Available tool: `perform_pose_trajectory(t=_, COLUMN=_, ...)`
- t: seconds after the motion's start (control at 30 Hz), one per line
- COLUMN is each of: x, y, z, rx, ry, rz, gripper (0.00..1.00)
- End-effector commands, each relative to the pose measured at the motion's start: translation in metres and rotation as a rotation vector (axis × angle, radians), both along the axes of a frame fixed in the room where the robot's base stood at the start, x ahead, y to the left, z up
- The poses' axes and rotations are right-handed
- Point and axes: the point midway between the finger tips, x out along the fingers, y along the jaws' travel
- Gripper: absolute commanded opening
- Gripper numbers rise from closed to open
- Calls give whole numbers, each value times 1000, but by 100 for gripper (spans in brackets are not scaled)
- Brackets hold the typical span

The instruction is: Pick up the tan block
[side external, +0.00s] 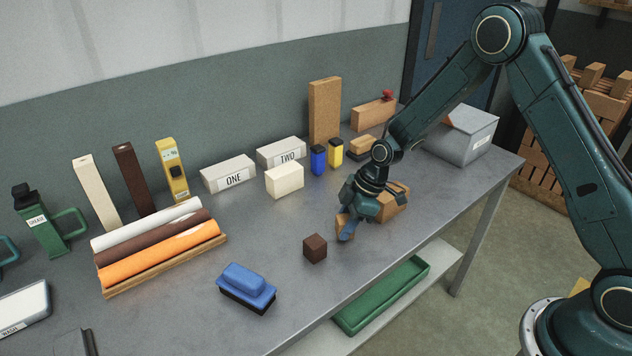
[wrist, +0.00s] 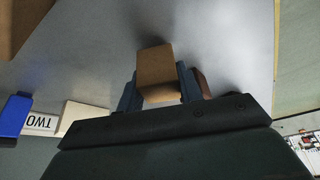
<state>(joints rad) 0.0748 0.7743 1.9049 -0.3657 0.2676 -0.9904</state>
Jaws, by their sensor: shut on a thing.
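The tan block (side external: 341,222) is between the blue-grey fingers of my gripper (side external: 346,229), which is shut on it, low over the right part of the grey table. In the wrist view the tan block (wrist: 155,66) sticks out past the fingers of my gripper (wrist: 158,92), one on each side. Whether its underside touches the table I cannot tell. A brown piece (wrist: 204,86) shows partly hidden beside the right finger in the wrist view.
A larger tan block (side external: 395,203) stands right behind my gripper. A dark brown cube (side external: 315,247) lies to the left. Blue (side external: 318,160) and yellow (side external: 336,153) containers and a cream block (side external: 284,180) stand behind.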

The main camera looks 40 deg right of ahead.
Motion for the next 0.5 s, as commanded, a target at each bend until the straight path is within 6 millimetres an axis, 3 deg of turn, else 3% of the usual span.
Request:
perform_pose_trajectory(t=0.27, x=1, y=0, z=42, rx=0, ry=-6, rz=0, gripper=13)
perform_pose_trajectory(t=0.5, x=1, y=0, z=94, rx=0, ry=-8, rz=-1, gripper=13)
